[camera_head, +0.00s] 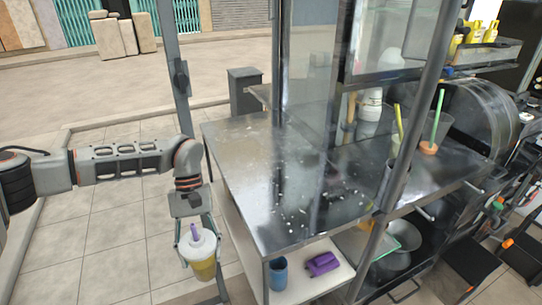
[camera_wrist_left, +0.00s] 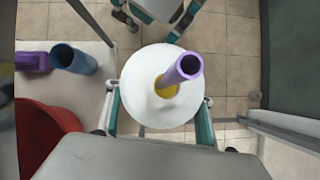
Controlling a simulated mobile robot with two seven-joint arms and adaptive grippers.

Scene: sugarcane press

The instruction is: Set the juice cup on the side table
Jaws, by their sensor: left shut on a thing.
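The juice cup (camera_head: 202,262) has yellow contents, a white lid and a purple straw. My left gripper (camera_head: 197,245) is shut on it and holds it upright, to the left of the metal side table (camera_head: 240,165) and below its top. In the left wrist view the cup's round white lid (camera_wrist_left: 148,95) and purple straw fill the middle, with the fingers on either side of it. The tabletop is mostly bare, with a few small pale specks. My right gripper does not show.
On the shelf under the tabletop stand a blue cup (camera_head: 278,272) and a purple object (camera_head: 322,264). A red bowl (camera_wrist_left: 45,135) shows in the left wrist view. Upright metal posts (camera_head: 400,120) and glass panels rise from the table. The press (camera_head: 475,115) is at the right.

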